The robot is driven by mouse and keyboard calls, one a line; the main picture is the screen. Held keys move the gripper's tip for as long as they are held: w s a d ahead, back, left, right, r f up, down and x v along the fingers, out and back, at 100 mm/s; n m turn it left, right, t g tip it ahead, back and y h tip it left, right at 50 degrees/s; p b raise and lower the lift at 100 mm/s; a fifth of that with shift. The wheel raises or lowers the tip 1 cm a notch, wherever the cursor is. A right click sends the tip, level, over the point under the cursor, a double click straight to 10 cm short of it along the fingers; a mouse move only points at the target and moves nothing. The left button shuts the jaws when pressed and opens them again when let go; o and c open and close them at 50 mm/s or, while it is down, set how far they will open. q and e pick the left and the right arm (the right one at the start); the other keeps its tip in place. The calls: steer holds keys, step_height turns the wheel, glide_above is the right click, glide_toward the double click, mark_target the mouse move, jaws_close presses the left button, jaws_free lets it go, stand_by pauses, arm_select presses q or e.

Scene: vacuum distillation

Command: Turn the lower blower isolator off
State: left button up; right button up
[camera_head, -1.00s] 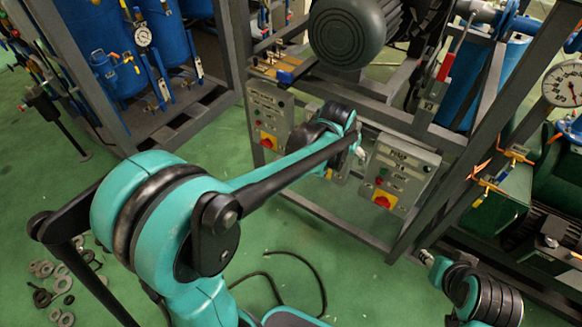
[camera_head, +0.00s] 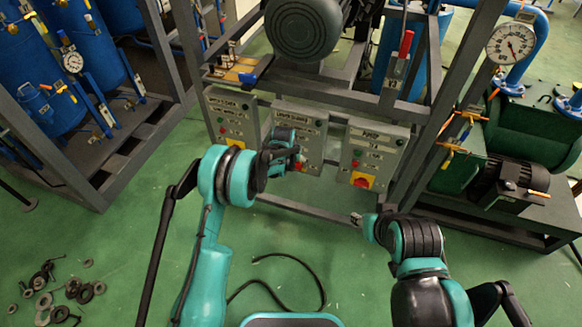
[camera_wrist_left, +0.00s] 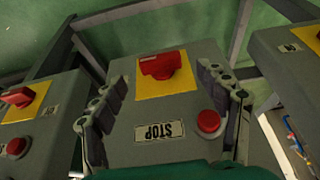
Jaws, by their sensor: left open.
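The middle control box (camera_head: 311,127), whose small label appears to read lower blower, hangs on the frame. My left gripper (camera_head: 287,155) is in front of it and hides its lower part. In the left wrist view the box appears upside down. Its red isolator knob (camera_wrist_left: 160,65) sits on a yellow plate (camera_wrist_left: 180,83), with a STOP label (camera_wrist_left: 160,131) and a red button (camera_wrist_left: 208,121) nearer the camera. My left gripper (camera_wrist_left: 162,82) is open, one finger on each side of the box face, with nothing between them but the view of the knob. My right gripper's fingers are not clear.
A similar box (camera_head: 231,115) hangs to the left and a pump box (camera_head: 374,153) to the right, each with a red knob on yellow. Steel frame bars (camera_head: 320,211) run below. A black cable (camera_head: 290,258) lies on the open green floor.

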mark_target(293, 166)
arm_select(q)
steer(key=b+x, duration=0.1)
steer(key=x, duration=0.3)
steer(key=shift+w+f, duration=0.1)
steer(key=c, duration=1.2)
steer(key=shift+o, duration=0.2)
steer(key=shift+a, duration=0.15)
steer(key=h, duration=0.2)
steer(key=shift+w+a+n+g+h, duration=0.1)
steer(key=shift+a+n+g+h, duration=0.2)
steer(key=shift+w+a+f+n+g+h, duration=0.1)
steer(key=shift+n+g+h, duration=0.1)
steer(key=shift+h, duration=0.4)
steer(key=shift+s+a+f+n+g+h, duration=0.1)
steer(key=shift+g+h, duration=0.1)
steer(key=shift+h, duration=0.4)
steer(key=shift+w+a+n+g+h, duration=0.1)
steer(key=shift+g+h, duration=0.1)
steer(key=shift+h, duration=0.4)
